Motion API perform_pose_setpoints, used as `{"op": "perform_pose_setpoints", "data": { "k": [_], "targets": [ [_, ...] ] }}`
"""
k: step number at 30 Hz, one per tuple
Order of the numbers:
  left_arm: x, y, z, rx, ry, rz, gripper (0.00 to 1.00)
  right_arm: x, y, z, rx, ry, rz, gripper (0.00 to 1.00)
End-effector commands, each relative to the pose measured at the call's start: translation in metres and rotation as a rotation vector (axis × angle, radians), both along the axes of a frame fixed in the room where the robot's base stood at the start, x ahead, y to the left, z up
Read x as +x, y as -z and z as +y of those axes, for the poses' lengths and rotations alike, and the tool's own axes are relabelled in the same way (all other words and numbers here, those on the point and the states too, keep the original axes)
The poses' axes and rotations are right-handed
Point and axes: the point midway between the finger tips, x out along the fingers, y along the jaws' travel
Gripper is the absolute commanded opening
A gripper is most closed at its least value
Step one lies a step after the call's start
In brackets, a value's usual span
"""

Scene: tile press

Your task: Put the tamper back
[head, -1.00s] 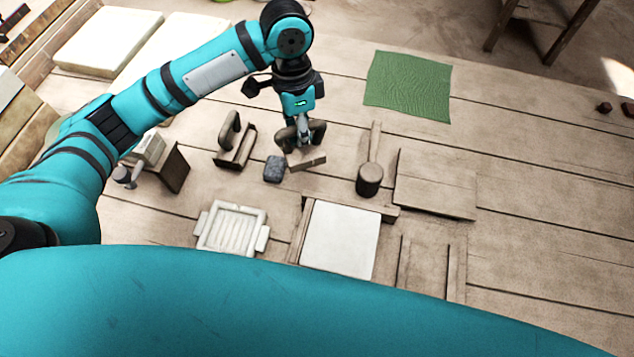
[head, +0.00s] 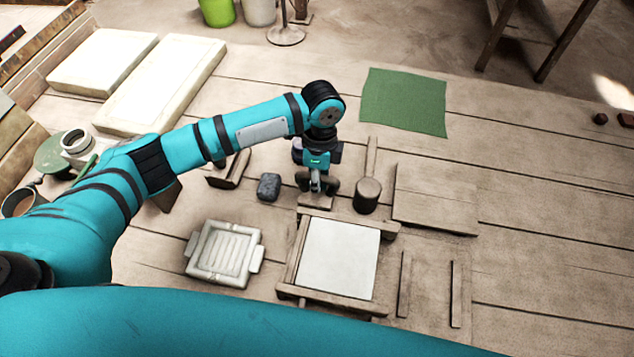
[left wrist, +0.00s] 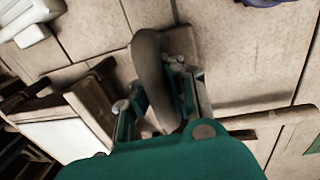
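My left gripper (head: 316,184) is shut on the dark arched handle of a wooden block, which I take to be the tamper (head: 315,202). In the left wrist view the handle (left wrist: 149,62) passes between the fingers, and part of the block shows behind it. The tamper is by the back edge of the wooden frame (head: 291,262) that holds a white slab (head: 340,258). I cannot tell whether its base touches anything. My right gripper is not in view.
A round-headed wooden tool (head: 367,194) lies just right of the tamper. A dark stone (head: 269,187) is left of it. A pale ribbed mould (head: 222,254), a wooden board (head: 436,196) and a green cloth (head: 403,101) lie around. The table's right side is mostly clear.

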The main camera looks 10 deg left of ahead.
Motion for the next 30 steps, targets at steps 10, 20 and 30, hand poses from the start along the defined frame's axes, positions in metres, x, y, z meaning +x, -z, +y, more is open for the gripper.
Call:
{"op": "perform_pose_setpoints", "data": {
  "k": [10, 20, 30],
  "targets": [
    [0.0006, 0.0079, -0.0005, -0.002, 0.001, -0.003, 0.0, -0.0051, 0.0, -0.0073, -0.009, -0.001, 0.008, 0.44],
    [0.0002, 0.0108, -0.0002, -0.001, 0.0, -0.001, 0.26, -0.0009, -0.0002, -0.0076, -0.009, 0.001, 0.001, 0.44],
    [0.0005, 0.0078, -0.0002, -0.001, 0.001, -0.003, 0.29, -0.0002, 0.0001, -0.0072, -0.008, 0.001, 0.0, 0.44]
  ]
}}
